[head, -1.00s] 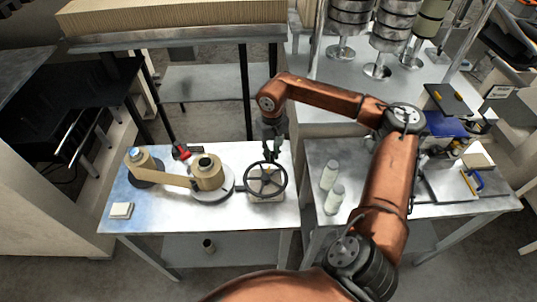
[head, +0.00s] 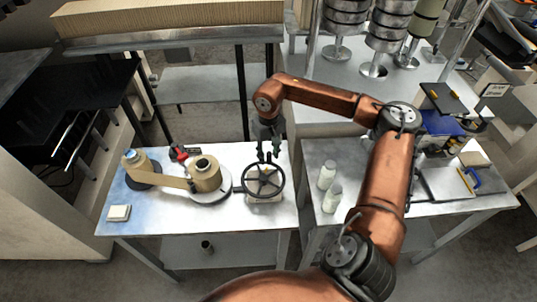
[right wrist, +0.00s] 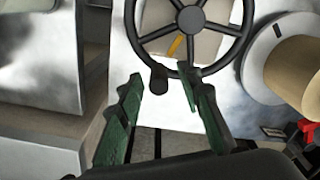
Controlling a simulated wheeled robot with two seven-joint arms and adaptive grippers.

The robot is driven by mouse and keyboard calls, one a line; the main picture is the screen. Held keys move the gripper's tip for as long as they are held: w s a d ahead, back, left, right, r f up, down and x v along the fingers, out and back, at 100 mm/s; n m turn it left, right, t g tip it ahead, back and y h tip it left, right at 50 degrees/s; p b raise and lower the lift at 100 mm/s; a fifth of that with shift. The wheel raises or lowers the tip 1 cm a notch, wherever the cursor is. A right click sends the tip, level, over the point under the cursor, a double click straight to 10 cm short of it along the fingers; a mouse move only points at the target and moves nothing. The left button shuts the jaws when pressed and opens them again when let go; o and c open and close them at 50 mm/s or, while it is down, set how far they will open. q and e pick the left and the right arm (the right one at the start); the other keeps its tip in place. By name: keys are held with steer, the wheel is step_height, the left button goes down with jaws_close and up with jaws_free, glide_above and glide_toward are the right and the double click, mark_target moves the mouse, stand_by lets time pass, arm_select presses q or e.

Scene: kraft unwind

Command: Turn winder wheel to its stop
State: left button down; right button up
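The black winder wheel (head: 263,181) lies on its light base at the right part of the near table; it also shows at the top of the right wrist view (right wrist: 190,68). It has several spokes and a dark knob (right wrist: 158,78) on its rim. My right gripper (head: 268,156) is over the wheel's far edge. Its green-padded fingers (right wrist: 160,92) are apart, with the knob in the gap between them; the right finger overlaps the rim in that view. Contact with the knob cannot be told. My left gripper is not in view.
A kraft roll (head: 205,174) left of the wheel is joined by a paper strip to a smaller spool (head: 136,160). A red tool (head: 181,152) lies behind them. A white block (head: 119,213) sits front left. Two white bottles (head: 327,175) stand on the table to the right.

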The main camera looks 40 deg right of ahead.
step_height(320, 180, up, 12)
stand_by(0.5)
stand_by(0.4)
